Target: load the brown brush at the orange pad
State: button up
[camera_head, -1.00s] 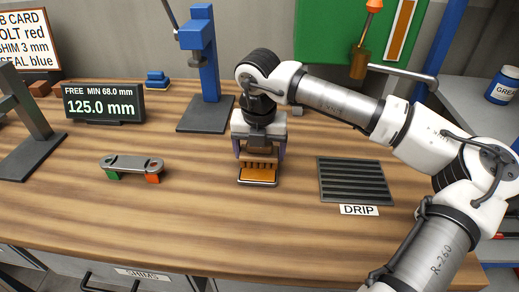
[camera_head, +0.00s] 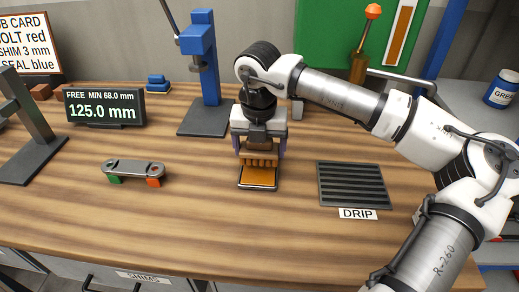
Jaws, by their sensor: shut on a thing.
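My gripper (camera_head: 259,150) points down near the middle of the bench. It is shut on the brown brush (camera_head: 260,160), whose brown bristles hang below the fingers. The orange pad (camera_head: 258,179) lies on the bench in a dark frame, right under the brush. The bristle tips are at the pad's back edge in the picture; I cannot tell whether they touch it. The back part of the pad is hidden by the brush.
A ribbed drip tray (camera_head: 352,184) lies to the right, with a DRIP label. A grey link on green and orange feet (camera_head: 134,170) lies to the left. A blue press stand (camera_head: 205,75) and a display (camera_head: 104,107) stand behind. The front bench is clear.

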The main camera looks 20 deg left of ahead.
jog(key=shift+r+p, duration=0.85)
jog(key=shift+r, duration=1.4)
